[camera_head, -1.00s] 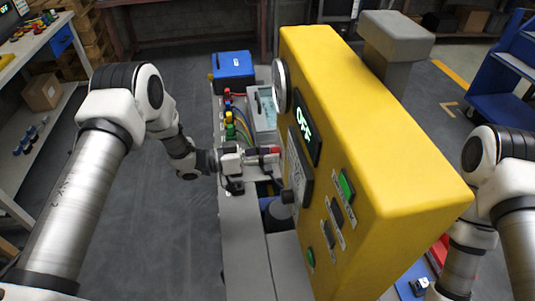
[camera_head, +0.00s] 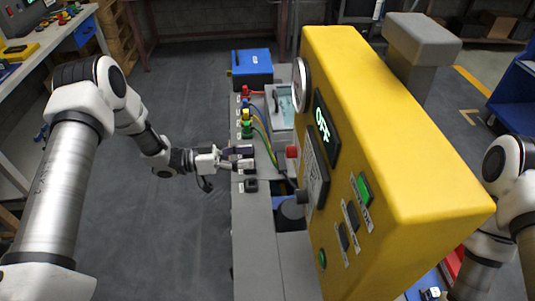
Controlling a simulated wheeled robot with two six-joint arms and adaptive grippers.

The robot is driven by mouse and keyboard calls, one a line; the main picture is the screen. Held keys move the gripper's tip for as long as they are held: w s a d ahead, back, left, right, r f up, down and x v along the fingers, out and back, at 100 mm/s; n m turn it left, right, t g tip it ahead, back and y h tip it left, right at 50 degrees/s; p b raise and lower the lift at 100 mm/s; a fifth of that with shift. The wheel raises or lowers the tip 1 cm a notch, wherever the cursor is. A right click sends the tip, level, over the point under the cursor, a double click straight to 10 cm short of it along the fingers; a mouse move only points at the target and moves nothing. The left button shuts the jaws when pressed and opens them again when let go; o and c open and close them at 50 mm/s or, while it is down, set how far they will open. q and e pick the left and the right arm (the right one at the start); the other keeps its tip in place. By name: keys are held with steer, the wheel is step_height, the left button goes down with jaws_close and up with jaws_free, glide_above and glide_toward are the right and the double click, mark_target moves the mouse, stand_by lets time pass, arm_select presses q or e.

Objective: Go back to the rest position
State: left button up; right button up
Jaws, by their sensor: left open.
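My left gripper (camera_head: 238,157) is at the left edge of the grey bench (camera_head: 255,235), beside the yellow cabinet (camera_head: 400,130). Its fingers are apart and I see nothing held between them.
The cabinet's display (camera_head: 326,124) reads OFF, and a green button (camera_head: 364,189) is on its face. Coloured plugs with cables (camera_head: 247,113) and a blue box (camera_head: 251,67) stand on the bench beyond the gripper. The floor (camera_head: 150,235) left of the bench is clear.

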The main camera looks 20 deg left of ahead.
arm_select(q)
steer(key=shift+s+a, duration=0.25)
steer(key=shift+a, duration=0.35)
steer(key=s+d+f+n+y, duration=0.5)
steer(key=s+d+f+n, duration=0.25)
steer(key=d+f, duration=0.35)
steer(key=s+a+f+y, duration=0.1)
steer(key=s+f+y, duration=0.1)
steer(key=s, duration=0.1)
steer(key=s+a+f+n+g+y, duration=0.1)
steer(key=s+a+f+y, duration=0.1)
steer(key=s+f, duration=0.1)
steer(key=s+a+f+n+g+y, duration=0.1)
steer(key=s+f+y, duration=0.1)
steer(key=s+f, duration=0.1)
steer(key=shift+s+a+f, duration=0.15)
steer(key=shift+s+a, duration=0.05)
steer(key=shift+s, duration=0.55)
steer(key=s+a+n+g+y, duration=0.1)
steer(key=s+a+g+y, duration=0.1)
steer(key=s+a, duration=0.2)
steer(key=s+a+f+g+y, duration=0.1)
steer(key=s+a+g+y, duration=0.2)
steer(key=s, duration=0.6)
steer(key=shift+s+a+n+y, duration=0.2)
steer(key=shift+a+n+y, duration=0.15)
steer(key=shift+a, duration=0.2)
